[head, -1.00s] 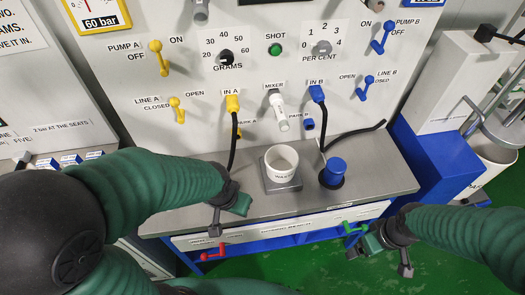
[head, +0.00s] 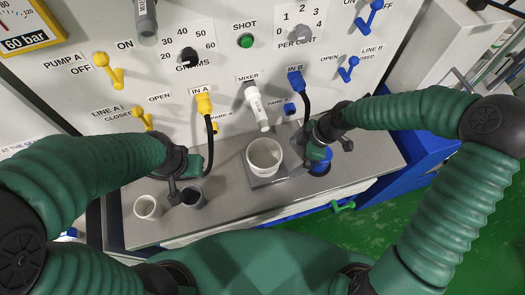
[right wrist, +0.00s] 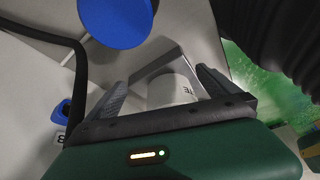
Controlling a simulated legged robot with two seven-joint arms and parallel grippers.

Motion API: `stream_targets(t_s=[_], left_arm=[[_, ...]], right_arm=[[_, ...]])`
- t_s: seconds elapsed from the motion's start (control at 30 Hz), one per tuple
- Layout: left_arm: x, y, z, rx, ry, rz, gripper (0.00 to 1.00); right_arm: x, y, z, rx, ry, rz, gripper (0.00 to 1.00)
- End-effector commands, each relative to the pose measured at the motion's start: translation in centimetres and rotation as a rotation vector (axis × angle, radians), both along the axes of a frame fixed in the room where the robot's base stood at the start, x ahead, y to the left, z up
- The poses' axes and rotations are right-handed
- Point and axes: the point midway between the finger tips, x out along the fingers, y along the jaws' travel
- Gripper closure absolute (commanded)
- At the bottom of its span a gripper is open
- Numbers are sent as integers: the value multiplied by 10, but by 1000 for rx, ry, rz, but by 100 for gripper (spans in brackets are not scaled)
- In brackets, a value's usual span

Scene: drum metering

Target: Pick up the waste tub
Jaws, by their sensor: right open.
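The waste tub (head: 264,153) is a white round cup, upright on a square grey plate (head: 268,180) on the bench. My right gripper (head: 322,150) is to the right of the tub, beside the blue-topped item, and apart from the tub. In the right wrist view its open fingers (right wrist: 165,88) point towards the white tub (right wrist: 172,92), which shows between them with part of its label; the rest is hidden by the gripper. My left gripper (head: 178,190) hangs over the left part of the bench, apart from the tub; its jaws are unclear.
A blue-topped item (head: 320,160) stands right of the tub, partly behind my right gripper; its top shows large in the wrist view (right wrist: 115,18). The mixer nozzle (head: 257,107) is above the tub.

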Motion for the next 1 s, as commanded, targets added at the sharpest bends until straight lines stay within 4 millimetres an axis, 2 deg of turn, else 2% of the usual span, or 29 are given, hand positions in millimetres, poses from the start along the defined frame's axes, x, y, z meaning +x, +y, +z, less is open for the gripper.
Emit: stream_targets(t_s=[0.1,0.2,0.37,0.53,0.7,0.93,1.0], left_arm=[[0,0,3,0,0,0,68],[0,0,4,0,0,0,68],[0,0,5,0,0,0,68],[0,0,9,0,0,0,68],[0,0,12,0,0,0,68],[0,0,11,0,0,0,68],[0,0,11,0,0,0,68]], right_arm=[[1,32,1,0,0,8,0],[5,53,0,0,4,4,0],[8,70,-1,-1,5,0,0],[9,101,0,0,3,4,0],[9,110,-25,0,6,-1,0],[10,110,-29,0,4,-3,0],[10,110,-29,0,4,-3,8]])
